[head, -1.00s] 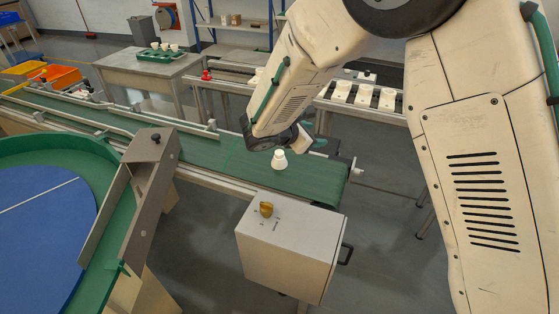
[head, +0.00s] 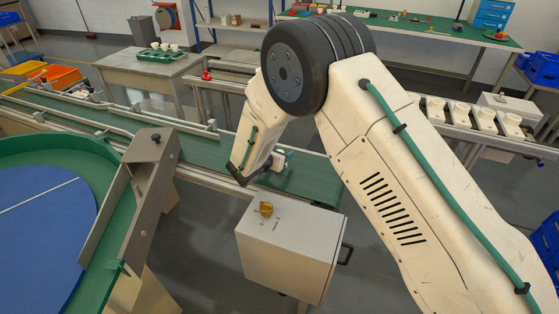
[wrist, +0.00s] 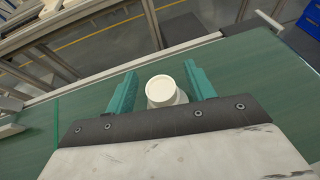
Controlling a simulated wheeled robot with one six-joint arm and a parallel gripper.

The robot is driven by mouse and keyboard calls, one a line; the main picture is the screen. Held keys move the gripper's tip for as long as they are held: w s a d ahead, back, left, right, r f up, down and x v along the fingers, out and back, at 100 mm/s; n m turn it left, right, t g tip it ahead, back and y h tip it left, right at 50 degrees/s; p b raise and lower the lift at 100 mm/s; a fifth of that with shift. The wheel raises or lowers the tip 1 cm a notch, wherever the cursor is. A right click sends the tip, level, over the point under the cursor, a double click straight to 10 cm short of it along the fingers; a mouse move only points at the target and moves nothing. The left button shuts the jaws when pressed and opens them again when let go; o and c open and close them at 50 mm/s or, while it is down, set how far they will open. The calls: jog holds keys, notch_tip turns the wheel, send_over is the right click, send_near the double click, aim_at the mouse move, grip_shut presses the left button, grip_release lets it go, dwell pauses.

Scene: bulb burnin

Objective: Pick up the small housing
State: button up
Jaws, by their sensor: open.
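The small housing (wrist: 163,90) is a white, round, stepped piece standing on the green conveyor belt. In the wrist view it sits between the two teal fingers of my gripper (wrist: 162,88), which are open with a gap on each side of it. The lower part of the housing is partly hidden by the dark gripper edge. In the head view my gripper (head: 272,168) is low over the belt's right end, and my arm hides the housing there almost wholly.
The green conveyor belt (head: 313,181) has a metal rail along its far side. A grey control box (head: 285,248) with a yellow knob stands in front of it. A blue turntable (head: 40,200) with a green wall is at left. White housings (head: 461,114) stand on a rack behind my arm.

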jog(key=shift+w+d+f, duration=0.25)
jog(key=shift+w+d, duration=0.05)
jog(key=shift+w, duration=0.15)
jog(key=c, duration=1)
jog(key=shift+c, duration=0.2)
jog(key=shift+r, duration=0.15)
